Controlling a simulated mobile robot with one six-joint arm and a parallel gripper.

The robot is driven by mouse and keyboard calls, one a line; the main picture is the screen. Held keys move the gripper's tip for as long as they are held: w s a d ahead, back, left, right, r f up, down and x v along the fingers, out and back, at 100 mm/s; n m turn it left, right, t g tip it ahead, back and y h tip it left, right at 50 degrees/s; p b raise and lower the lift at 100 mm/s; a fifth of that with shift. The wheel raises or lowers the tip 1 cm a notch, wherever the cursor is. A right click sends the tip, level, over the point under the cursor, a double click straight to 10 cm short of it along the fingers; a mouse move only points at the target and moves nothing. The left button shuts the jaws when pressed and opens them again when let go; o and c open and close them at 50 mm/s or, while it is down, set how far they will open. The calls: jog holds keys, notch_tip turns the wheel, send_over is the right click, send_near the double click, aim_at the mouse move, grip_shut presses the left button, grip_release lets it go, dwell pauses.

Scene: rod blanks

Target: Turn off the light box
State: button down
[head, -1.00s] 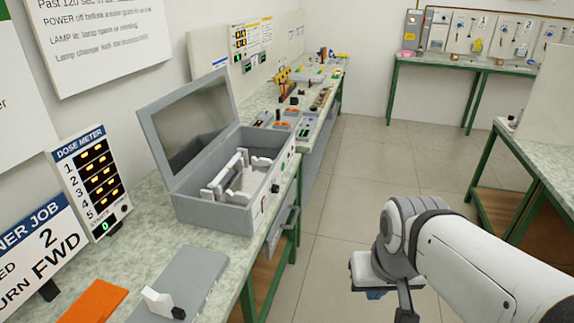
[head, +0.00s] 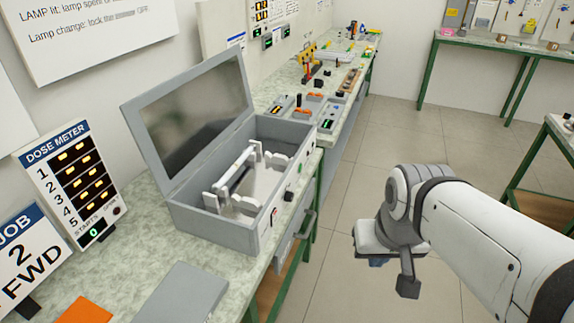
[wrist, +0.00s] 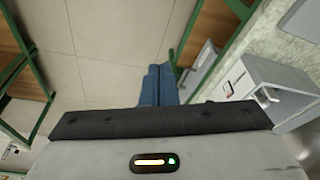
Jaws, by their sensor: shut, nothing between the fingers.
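The light box (head: 215,232) is a grey case on the bench with its dark-paned lid propped open. White holders and a rod-like piece (head: 240,180) sit inside it. Its front face carries a black knob (head: 289,195) and a small switch plate (head: 273,215), whose setting I cannot read. In the wrist view the box (wrist: 285,85) is at the right, with a red-marked switch (wrist: 232,85) on its face. My gripper (head: 376,262) is over the floor, right of the box and apart from it. Its blue fingers (wrist: 158,85) are together and empty.
A dose meter (head: 70,180) with lit displays stands left of the box. A grey plate (head: 180,293) and an orange sheet (head: 84,310) lie in front. A drawer handle (head: 308,225) juts out below the bench edge. Open floor (head: 390,140) lies to the right.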

jog(key=w+a+f+m+y+b, duration=0.2)
jog(key=w+f+m+y+b, duration=0.3)
jog(key=w+m, duration=0.6)
jog(key=w+a+f+m+y+b, duration=0.3)
jog(key=w+f+m, duration=0.4)
jog(key=w+m, duration=0.4)
jog(key=shift+a+t+y+b, duration=0.4)
jog(key=shift+y+b, duration=0.5)
jog(key=shift+b, duration=0.25)
